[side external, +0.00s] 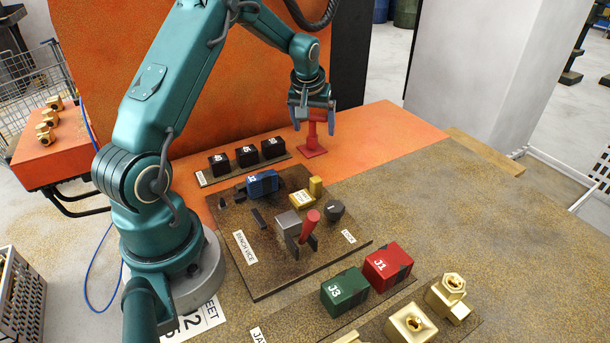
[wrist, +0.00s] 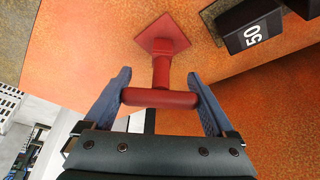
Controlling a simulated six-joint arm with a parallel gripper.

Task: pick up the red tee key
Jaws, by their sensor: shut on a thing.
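The red tee key (side external: 312,139) stands upright on the orange part of the table, at the back in the side view, with its flat square foot down. In the wrist view the tee key (wrist: 161,70) shows its crossbar between my two blue fingers, with its stem and square plate reaching away. My gripper (side external: 312,116) is at the top of the key, shut on its crossbar; in the wrist view my gripper (wrist: 160,97) has a finger at each end of the bar. I cannot tell whether the foot touches the table.
Black blocks (side external: 246,156) stand in a row left of the key; one block (wrist: 252,28) shows at upper right in the wrist view. The bench vice board (side external: 262,278) lies nearer the camera, with red (side external: 388,266) and green (side external: 344,291) blocks to its right. The orange surface right of the key is clear.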

